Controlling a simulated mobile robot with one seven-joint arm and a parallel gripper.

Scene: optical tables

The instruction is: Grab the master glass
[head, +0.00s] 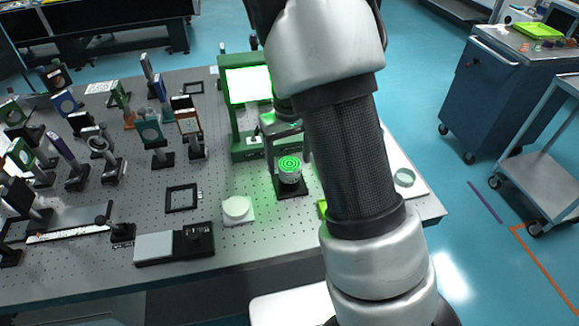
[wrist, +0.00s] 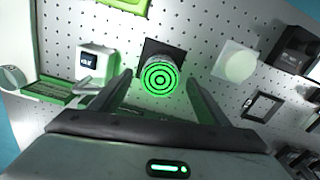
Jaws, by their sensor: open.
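A short round piece with bright green concentric rings on its top (head: 289,164) stands on a black square base on the optical table. It looks like the master glass, and any seam between it and a part below is not clear. It also shows in the wrist view (wrist: 160,78), upright and in the centre. My gripper (head: 287,157) is open above and behind it. In the wrist view my gripper's fingers (wrist: 157,84) lie to the left and right of the ringed piece, with visible gaps. I cannot tell their exact height against it.
A green frame with a lit panel (head: 248,86) stands behind. A white round disc (head: 237,206) on a pale pad lies left. A clear round dish (head: 404,177) sits on a white tray at right. Several mounted optics crowd the table's left side.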

